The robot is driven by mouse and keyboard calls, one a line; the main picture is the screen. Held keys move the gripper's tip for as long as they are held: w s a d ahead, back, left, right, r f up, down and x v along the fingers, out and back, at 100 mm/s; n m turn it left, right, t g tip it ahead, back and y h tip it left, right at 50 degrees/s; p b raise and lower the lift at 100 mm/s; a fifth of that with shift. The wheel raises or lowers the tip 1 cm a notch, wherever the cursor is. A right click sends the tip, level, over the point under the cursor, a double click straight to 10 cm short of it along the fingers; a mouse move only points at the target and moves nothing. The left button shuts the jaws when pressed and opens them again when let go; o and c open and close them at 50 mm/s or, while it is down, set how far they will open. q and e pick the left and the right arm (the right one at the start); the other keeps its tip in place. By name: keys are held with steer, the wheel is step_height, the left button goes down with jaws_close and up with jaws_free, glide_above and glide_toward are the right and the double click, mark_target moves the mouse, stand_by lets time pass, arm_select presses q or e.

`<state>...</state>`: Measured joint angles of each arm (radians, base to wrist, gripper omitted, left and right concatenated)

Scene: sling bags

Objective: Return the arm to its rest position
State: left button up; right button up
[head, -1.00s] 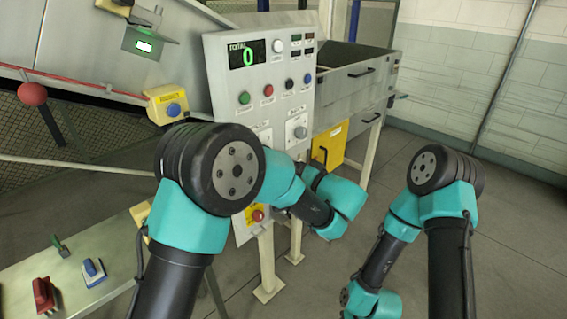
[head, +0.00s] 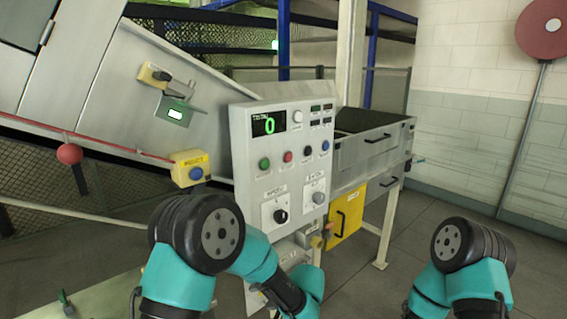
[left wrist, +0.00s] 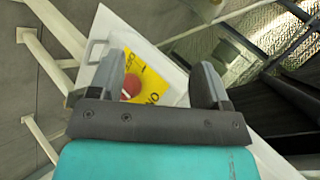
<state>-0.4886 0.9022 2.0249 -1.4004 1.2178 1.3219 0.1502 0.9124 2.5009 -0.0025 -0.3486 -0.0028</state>
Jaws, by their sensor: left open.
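My left gripper (left wrist: 160,78) shows in the left wrist view with its two grey fingers apart and nothing between them. Beyond the fingers is a red button (left wrist: 132,84) on a yellow plate (left wrist: 152,88), apparently some distance off. In the head view my left arm (head: 208,238) comes in at the lower left and reaches across below the control panel (head: 262,181). Its gripper cannot be made out clearly there. My right arm (head: 468,262) is at the lower right, with its gripper out of the picture.
The panel carries buttons, dials and a display (head: 269,123) reading 0. A yellow box with a blue button (head: 196,174) and a red ball knob (head: 69,154) are to its left. Open floor lies at right.

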arm_select(q)
steer(key=s+a+f+n+g+h, duration=0.2)
steer(key=s+a+f+h, duration=0.4)
steer(key=s+a+f, duration=0.2)
steer(key=s+a+f+n+g+h, duration=0.1)
steer(key=s+a+f+n+h, duration=0.2)
steer(key=s+a+f+h, duration=0.3)
steer(key=s+a+f, duration=0.3)
steer(key=s+f, duration=0.4)
steer(key=s, duration=0.3)
steer(key=shift+s+f+n+g+h, duration=0.25)
steer(key=shift+s+n+g+h, duration=0.05)
steer(key=shift+s+g, duration=0.1)
